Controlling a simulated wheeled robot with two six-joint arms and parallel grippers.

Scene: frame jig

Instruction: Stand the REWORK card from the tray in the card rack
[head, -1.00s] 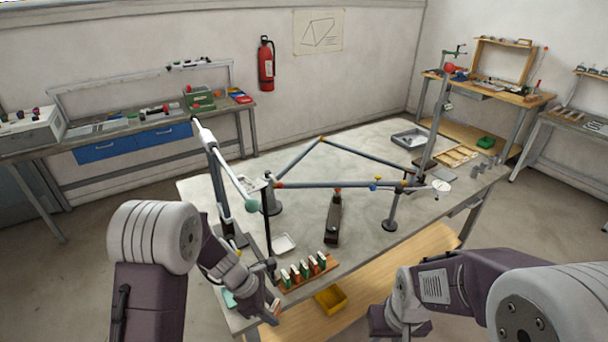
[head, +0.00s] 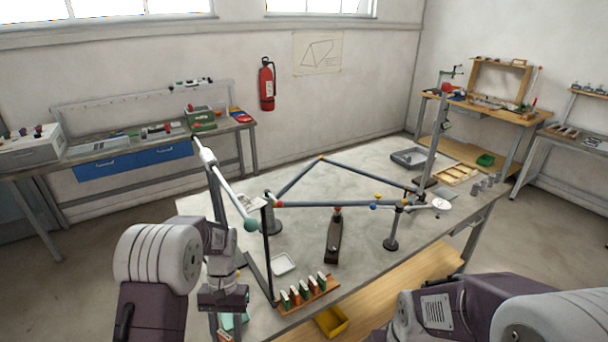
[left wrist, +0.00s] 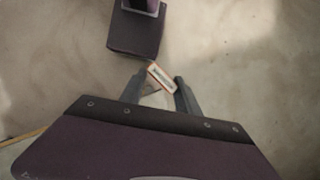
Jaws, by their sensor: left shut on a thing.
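My left gripper (left wrist: 160,88) is shut on a small white card with an orange border (left wrist: 161,76), which sticks out between the fingertips in the left wrist view. Its dark lettering is too small to read. In the head view the left hand is at the lower left, left of the card rack, and its fingertips are hard to make out. The wooden card rack (head: 290,310) stands at the table's near edge with several green and orange cards upright in it. A small pale tray (head: 283,263) lies behind the rack and looks empty. My right gripper is out of view.
A dark upright post (head: 267,255) stands just left of the rack. A tube frame (head: 335,205) on stands fills the table's middle. A dark clamp stand (head: 333,240) is right of the tray. A yellow bin (head: 331,321) sits below the table edge.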

